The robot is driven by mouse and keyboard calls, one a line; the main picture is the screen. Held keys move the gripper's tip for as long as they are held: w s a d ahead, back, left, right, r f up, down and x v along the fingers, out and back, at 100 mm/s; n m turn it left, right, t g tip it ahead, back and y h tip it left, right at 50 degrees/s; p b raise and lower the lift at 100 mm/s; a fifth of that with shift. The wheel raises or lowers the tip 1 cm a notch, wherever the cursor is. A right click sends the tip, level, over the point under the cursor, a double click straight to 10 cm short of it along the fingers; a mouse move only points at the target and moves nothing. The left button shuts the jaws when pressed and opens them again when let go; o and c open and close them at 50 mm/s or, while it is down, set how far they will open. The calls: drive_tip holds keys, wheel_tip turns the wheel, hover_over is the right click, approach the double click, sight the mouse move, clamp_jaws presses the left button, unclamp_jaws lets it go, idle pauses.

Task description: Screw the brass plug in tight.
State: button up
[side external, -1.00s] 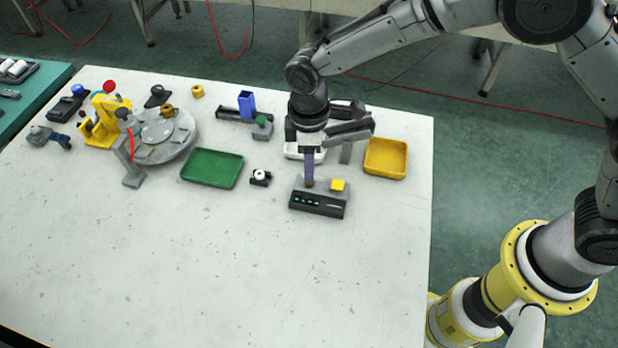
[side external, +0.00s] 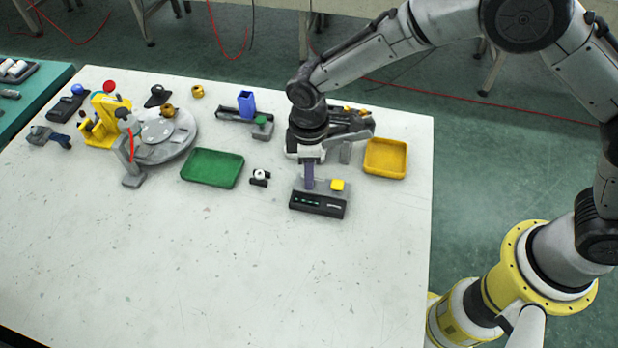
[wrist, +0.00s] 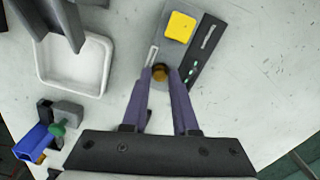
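The brass plug (wrist: 160,72) shows in the wrist view as a small round brown piece at the grey part of a black-and-grey device (side external: 318,205), beside its yellow block. My gripper (wrist: 161,74) points down with its two purple fingertips on either side of the plug. The gap between the fingertips looks about as wide as the plug; whether they press on it I cannot tell. In the side view my gripper (side external: 308,186) is over the left part of the device, and the fingers hide the plug. How deep the plug sits is not visible.
A yellow tray (side external: 386,159) stands right of my gripper, a green tray (side external: 212,168) to the left. A white tray (wrist: 74,84) shows in the wrist view. A blue holder (side external: 247,102) and a round grey turntable (side external: 181,148) stand farther left. The front table is clear.

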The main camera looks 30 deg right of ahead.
clamp_jaws()
drive_tip(key=m, duration=0.4)
drive_tip(key=shift+m, duration=1.5)
drive_tip(key=shift+m, duration=0.5)
drive_tip(key=m, duration=0.4)
drive_tip(key=shift+m, duration=1)
